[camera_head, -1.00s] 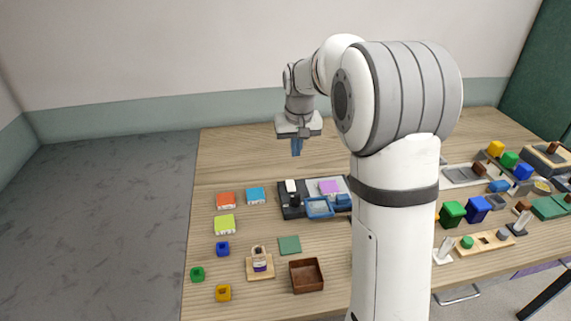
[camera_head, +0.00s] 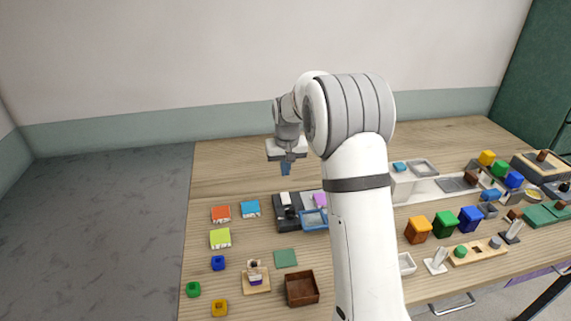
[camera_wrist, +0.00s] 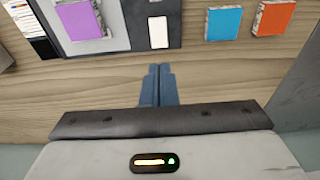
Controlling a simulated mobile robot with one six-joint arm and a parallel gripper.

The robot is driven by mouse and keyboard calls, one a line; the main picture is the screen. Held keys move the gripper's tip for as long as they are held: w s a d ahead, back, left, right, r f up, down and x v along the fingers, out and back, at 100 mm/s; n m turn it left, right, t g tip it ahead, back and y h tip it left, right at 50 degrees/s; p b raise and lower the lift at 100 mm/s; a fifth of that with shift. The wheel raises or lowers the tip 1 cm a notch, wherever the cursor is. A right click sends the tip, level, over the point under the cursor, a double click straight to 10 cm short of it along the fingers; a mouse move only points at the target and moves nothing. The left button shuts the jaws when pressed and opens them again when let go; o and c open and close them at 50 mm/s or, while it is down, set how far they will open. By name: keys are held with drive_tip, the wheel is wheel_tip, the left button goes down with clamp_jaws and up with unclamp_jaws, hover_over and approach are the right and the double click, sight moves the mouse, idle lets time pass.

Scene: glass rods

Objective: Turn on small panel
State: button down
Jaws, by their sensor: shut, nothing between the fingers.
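A small dark panel (camera_head: 280,217) stands near the middle of the table in the head view, with a white rectangular rocker or key (camera_head: 285,198) at its back end. In the wrist view the dark panel (camera_wrist: 150,8) is at the top, with the white piece (camera_wrist: 158,32) on it. My gripper (camera_head: 285,168) is above the table behind the panel, pointing down. Its blue fingers (camera_wrist: 160,70) are together and empty, apart from the white piece. My arm hides part of the table right of the panel.
A brown box (camera_head: 302,288) is in front. The table behind the panel is bare.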

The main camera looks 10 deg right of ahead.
sight(285, 194)
drive_tip(key=f, duration=0.3)
drive_tip(key=w+f+p, duration=0.1)
drive_tip(key=f, duration=0.5)
drive_tip(key=shift+w+f+p, duration=0.25)
drive_tip(key=shift+p, duration=0.15)
drive_tip(key=shift+d, duration=0.1)
